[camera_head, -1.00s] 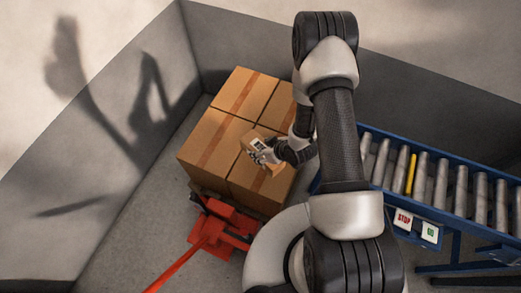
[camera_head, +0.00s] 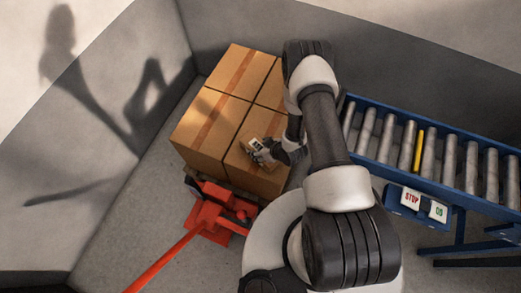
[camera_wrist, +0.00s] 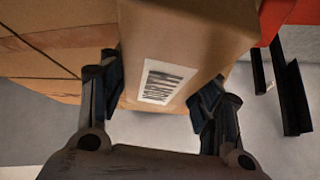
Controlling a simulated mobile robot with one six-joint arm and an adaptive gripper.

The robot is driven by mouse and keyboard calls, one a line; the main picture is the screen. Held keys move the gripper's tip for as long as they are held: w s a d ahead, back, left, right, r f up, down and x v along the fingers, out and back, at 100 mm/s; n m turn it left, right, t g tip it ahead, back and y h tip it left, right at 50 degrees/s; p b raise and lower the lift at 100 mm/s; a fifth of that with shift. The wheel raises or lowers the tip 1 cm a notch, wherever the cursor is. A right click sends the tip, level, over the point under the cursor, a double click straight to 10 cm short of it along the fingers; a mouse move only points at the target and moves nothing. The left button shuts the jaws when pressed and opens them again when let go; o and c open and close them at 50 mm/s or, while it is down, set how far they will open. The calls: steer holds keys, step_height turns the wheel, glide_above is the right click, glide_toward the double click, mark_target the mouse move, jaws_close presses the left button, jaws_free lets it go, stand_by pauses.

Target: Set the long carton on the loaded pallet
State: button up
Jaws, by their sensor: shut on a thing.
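The long carton (camera_wrist: 185,40) is brown with a white printed label, and my gripper (camera_wrist: 160,97) is shut on it, one finger on each side. In the head view the carton (camera_head: 252,143) shows as a small brown piece in my gripper (camera_head: 262,152), over the near right box of the loaded pallet. The loaded pallet's large taped boxes (camera_head: 210,122) form a flat-topped stack; they also show at the left of the wrist view (camera_wrist: 40,55). I cannot tell whether the carton touches the box top. My arm hides the stack's right side.
A red pallet jack (camera_head: 212,212) stands at the stack's near side. A blue roller conveyor (camera_head: 450,205) with STOP and GO signs runs at the right. Grey walls (camera_head: 110,110) close in the left and back. Box tops left of the carton are clear.

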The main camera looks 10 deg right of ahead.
steer(key=shift+f, duration=0.15)
steer(key=o, duration=1.3)
steer(key=shift+r, duration=0.3)
steer(key=p+v, duration=0.4)
steer(key=v, duration=0.7)
steer(key=shift+s+d+r, duration=0.15)
steer(key=shift+r, duration=0.15)
